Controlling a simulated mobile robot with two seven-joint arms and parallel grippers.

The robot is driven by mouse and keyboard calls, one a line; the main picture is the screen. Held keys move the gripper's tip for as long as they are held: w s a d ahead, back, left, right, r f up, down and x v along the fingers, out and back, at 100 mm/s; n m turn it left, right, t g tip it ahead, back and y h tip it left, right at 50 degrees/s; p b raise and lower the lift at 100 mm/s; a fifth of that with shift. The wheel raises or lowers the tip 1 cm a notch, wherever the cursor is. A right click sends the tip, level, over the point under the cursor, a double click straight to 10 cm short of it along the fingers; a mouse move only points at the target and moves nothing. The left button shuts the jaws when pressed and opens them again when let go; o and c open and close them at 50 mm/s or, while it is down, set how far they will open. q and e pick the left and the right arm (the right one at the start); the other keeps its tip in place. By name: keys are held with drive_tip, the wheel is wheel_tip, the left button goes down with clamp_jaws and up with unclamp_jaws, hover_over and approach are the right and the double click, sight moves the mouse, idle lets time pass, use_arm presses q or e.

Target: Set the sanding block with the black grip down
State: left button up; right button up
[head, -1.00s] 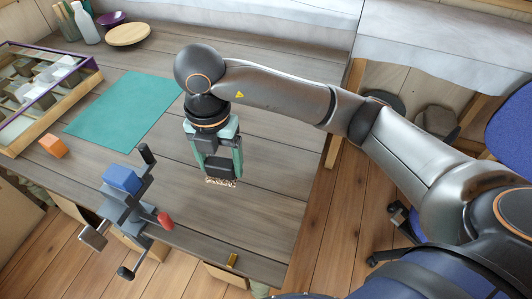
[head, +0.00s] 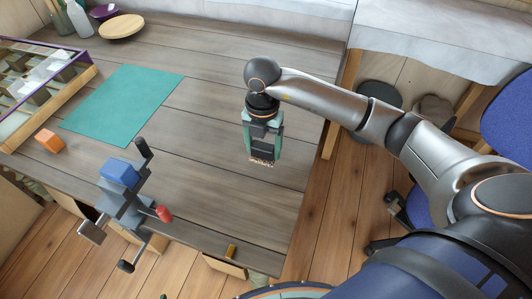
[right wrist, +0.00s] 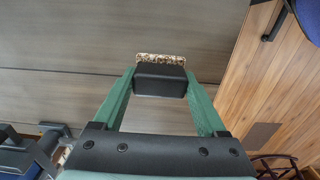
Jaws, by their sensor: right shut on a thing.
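The sanding block with the black grip (head: 263,157) is between the fingers of my right gripper (head: 262,150), over the right part of the wooden table (head: 215,205). In the right wrist view, the black grip (right wrist: 160,79) sits between the green fingers of the right gripper (right wrist: 161,85). A speckled sanding edge (right wrist: 160,58) shows beyond the grip. The gripper is shut on the block and points down. I cannot tell whether the block's underside touches the table. My left gripper is not in view.
A teal mat (head: 125,103) lies left of the gripper. A vise-like tool with a blue block (head: 119,172) stands at the front edge, beside an orange cube (head: 48,139). A compartment box (head: 40,95) is at far left. The tabletop around the gripper is clear.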

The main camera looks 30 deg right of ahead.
sight(266, 156)
drive_tip(key=shift+w+d+f, duration=0.1)
drive_tip(key=shift+d+f, duration=0.25)
drive_tip(key=shift+f, duration=0.1)
drive_tip(key=shift+d+f, duration=0.1)
drive_tip(key=shift+f, duration=1.55)
drive_tip(key=shift+f, duration=0.2)
drive_tip(key=o, duration=1.2)
drive_tip(key=shift+o, duration=0.2)
drive_tip(key=shift+r, duration=0.15)
wheel_tip(266, 156, up, 12)
drive_tip(key=shift+r, duration=0.1)
